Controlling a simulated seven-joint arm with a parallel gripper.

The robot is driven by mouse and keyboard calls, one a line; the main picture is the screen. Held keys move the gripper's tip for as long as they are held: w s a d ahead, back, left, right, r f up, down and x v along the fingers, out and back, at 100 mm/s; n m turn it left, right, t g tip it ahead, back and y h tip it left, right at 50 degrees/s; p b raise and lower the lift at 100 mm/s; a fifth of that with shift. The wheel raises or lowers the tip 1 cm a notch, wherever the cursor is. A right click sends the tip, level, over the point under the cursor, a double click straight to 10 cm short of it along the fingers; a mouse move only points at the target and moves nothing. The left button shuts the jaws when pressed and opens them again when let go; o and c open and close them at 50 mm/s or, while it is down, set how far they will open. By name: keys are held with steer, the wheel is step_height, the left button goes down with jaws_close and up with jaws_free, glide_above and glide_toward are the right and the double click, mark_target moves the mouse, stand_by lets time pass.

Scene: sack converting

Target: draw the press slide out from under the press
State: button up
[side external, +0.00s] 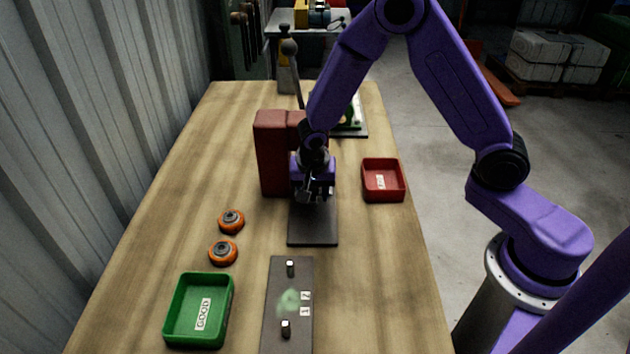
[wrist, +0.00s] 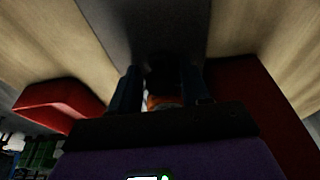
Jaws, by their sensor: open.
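The press (side external: 273,150) is a dark red block standing on the bench; its side also shows at the right in the wrist view (wrist: 268,110). A flat dark plate (side external: 313,228) reaches from under the press toward the front, and shows at the top of the wrist view (wrist: 155,20). I cannot tell whether this plate is the slide or the press base. My gripper (side external: 313,192) is open, low over the plate at the press front. In the wrist view, a dark shape and an orange piece (wrist: 160,102) show between the fingers (wrist: 160,85). Shadow hides whether the fingers touch anything.
A red tray (side external: 382,182) stands close right of the plate. Two orange-rimmed round parts (side external: 227,236) lie at left. A green tray marked GOOD (side external: 199,312) and a grey plate with two pegs (side external: 276,310) are in front. A lever (side external: 294,70) rises behind the press.

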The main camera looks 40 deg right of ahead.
mark_target(313, 236)
steer(key=shift+f, duration=0.2)
steer(key=c, duration=0.8)
steer(key=shift+s+a, duration=1.3)
steer(key=shift+s, duration=0.15)
steer(key=shift+c, duration=0.2)
steer(key=shift+s+a, duration=1.25)
steer(key=shift+s, duration=0.05)
steer(key=shift+s+a, duration=1.3)
steer(key=o, duration=0.8)
steer(key=shift+o, duration=0.2)
